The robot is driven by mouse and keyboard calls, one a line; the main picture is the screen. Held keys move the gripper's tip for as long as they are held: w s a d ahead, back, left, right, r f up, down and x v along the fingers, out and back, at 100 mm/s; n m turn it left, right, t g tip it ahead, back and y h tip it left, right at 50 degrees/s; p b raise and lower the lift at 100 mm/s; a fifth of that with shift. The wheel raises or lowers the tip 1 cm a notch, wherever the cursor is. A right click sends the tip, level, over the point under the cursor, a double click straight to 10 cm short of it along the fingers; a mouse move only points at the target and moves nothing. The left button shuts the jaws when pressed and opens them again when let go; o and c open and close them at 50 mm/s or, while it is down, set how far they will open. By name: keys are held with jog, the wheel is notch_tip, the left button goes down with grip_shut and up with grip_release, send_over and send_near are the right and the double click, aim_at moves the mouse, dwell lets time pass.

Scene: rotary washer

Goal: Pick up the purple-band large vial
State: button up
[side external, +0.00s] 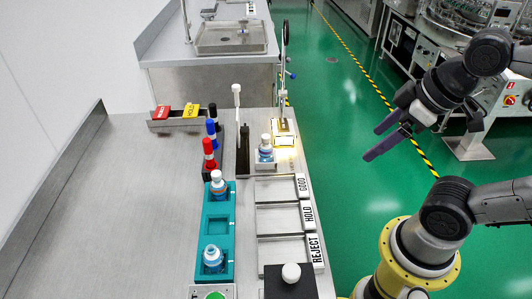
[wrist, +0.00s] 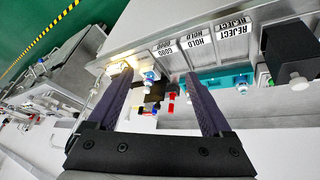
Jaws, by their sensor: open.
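Three white-capped vials show in the side view, with bluish labels. One vial (side external: 217,186) stands in the far pocket of the teal rack (side external: 219,226), one (side external: 212,258) in its near pocket, and one (side external: 265,149) on a small lit stand. I cannot tell which has a purple band. My gripper (side external: 376,141) is open and empty, in the air over the green floor right of the bench, apart from every vial. In the wrist view its fingers (wrist: 158,76) frame a small blue-and-white vial (wrist: 151,77) well beyond them; the teal rack (wrist: 222,79) is partly hidden by a finger.
GOOD, HOLD and REJECT trays (side external: 283,219) line the bench's right side. A black block with a white knob (side external: 291,273) sits nearest. Red, blue and black markers (side external: 210,150) stand behind the rack, near a white-topped post (side external: 237,95). The bench's left surface (side external: 130,220) is clear.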

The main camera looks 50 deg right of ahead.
jog(key=w+r+n, duration=0.7)
jog(key=w+n, duration=0.1)
jog(key=n, duration=0.1)
jog(key=n+g, duration=0.5)
jog(key=n, duration=0.3)
send_over(266, 136)
notch_tip(266, 136, down, 6)
jog(key=shift+m, duration=0.3)
jog(key=f, duration=1)
jog(key=shift+w+d+f, duration=0.1)
jog(key=shift+d+f, duration=0.25)
jog(key=shift+a+f, duration=0.15)
jog(key=shift+f, duration=1.45)
jog(key=shift+a+f, duration=0.15)
jog(key=shift+f, duration=1.45)
grip_shut()
jog(key=shift+r, duration=0.25)
